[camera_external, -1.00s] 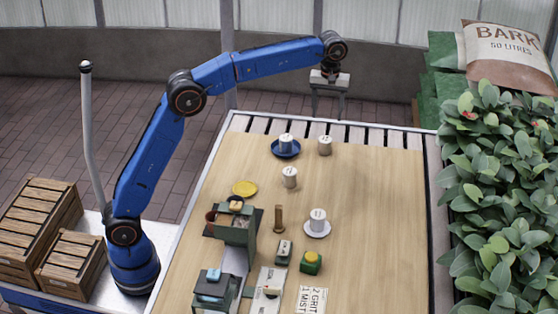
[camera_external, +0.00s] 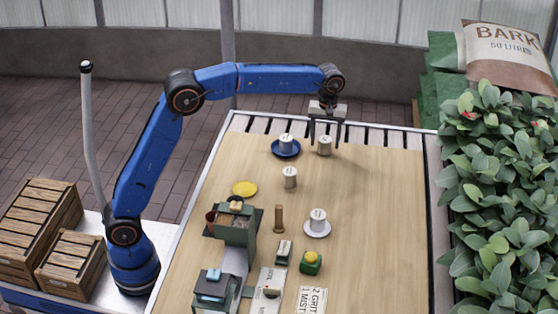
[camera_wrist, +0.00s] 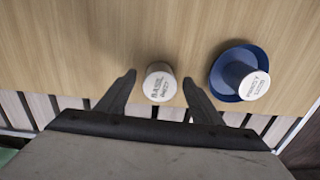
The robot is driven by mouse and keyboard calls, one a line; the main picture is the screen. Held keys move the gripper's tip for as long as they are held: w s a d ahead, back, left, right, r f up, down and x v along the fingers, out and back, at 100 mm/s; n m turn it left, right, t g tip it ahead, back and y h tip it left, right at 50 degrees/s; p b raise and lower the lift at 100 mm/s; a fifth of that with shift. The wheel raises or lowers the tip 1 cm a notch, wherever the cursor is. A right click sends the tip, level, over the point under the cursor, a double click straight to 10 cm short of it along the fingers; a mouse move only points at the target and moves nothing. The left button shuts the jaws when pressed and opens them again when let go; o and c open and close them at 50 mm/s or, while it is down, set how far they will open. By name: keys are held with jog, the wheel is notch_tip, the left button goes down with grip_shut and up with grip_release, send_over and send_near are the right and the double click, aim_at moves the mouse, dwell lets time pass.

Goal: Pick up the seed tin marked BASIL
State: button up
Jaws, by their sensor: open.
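The seed tin marked BASIL (camera_wrist: 160,82) is a small white tin with dark letters on its lid. It stands upright on the table between my open fingers in the wrist view. In the external view this tin (camera_external: 325,146) is at the back of the table, right of the blue saucer. My gripper (camera_external: 325,146) points down around the tin from above, fingers open, one on each side. In the wrist view my gripper (camera_wrist: 157,85) has a finger left and right of the tin, with visible gaps. Whether the fingertips reach the tin's height is hard to tell.
A similar tin (camera_wrist: 254,86) stands on a blue saucer (camera_wrist: 222,75) close on the right in the wrist view. Other tins stand nearer the front, one bare (camera_external: 290,178) and one on a white saucer (camera_external: 318,232).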

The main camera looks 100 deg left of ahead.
jog(key=shift+f, duration=0.55)
jog(key=c, duration=1.2)
jog(key=shift+o, duration=0.2)
